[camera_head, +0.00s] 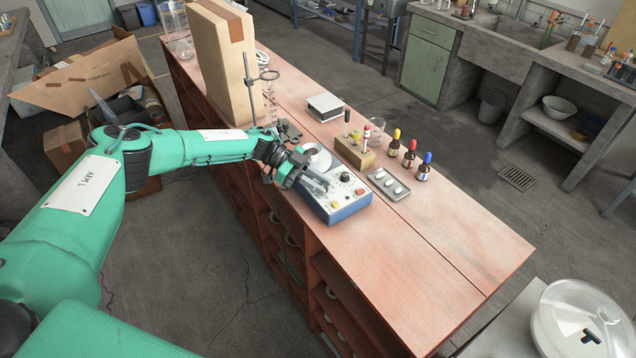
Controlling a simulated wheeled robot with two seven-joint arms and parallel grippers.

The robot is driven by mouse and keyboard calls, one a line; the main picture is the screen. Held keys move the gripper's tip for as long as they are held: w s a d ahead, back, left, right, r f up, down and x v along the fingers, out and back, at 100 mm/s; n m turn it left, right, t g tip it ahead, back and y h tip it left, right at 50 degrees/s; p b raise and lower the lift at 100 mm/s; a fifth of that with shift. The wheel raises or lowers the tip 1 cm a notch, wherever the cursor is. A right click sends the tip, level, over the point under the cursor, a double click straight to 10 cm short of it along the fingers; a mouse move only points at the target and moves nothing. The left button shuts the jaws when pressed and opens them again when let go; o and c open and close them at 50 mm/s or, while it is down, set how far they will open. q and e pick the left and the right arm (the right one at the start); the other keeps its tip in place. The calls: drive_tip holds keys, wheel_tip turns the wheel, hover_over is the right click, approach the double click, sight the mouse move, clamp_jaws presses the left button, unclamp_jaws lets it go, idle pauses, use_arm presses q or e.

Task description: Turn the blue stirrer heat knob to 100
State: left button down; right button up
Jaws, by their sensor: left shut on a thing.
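The blue stirrer (348,211) sits on the wooden bench near its front edge, with a grey control face and a round white plate (320,159) on top. A black knob (345,177) and yellow-orange and red buttons show on that face. My left gripper (321,185) reaches in from the left, tilted down to the control face. It is shut on a knob at the left part of the face, which its fingers mostly hide. The knob's pointer and scale are too small to read. My right gripper is not in view.
A wooden block with droppers (354,153), a metal tray (380,178) and several dropper bottles (409,160) stand right of the stirrer. A ring stand (250,90) and tall cardboard box (220,60) stand behind the gripper. The bench's right end is clear.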

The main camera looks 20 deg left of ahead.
use_arm(q)
drive_tip(key=c, duration=1.2)
unclamp_jaws()
drive_tip(key=shift+d, duration=0.1)
drive_tip(key=shift+c, duration=0.2)
drive_tip(key=b+v, duration=0.4)
drive_tip(key=v, duration=0.9)
drive_tip(key=shift+a+r, duration=0.15)
drive_tip(key=shift+a, duration=0.25)
drive_tip(key=shift+c, duration=0.2)
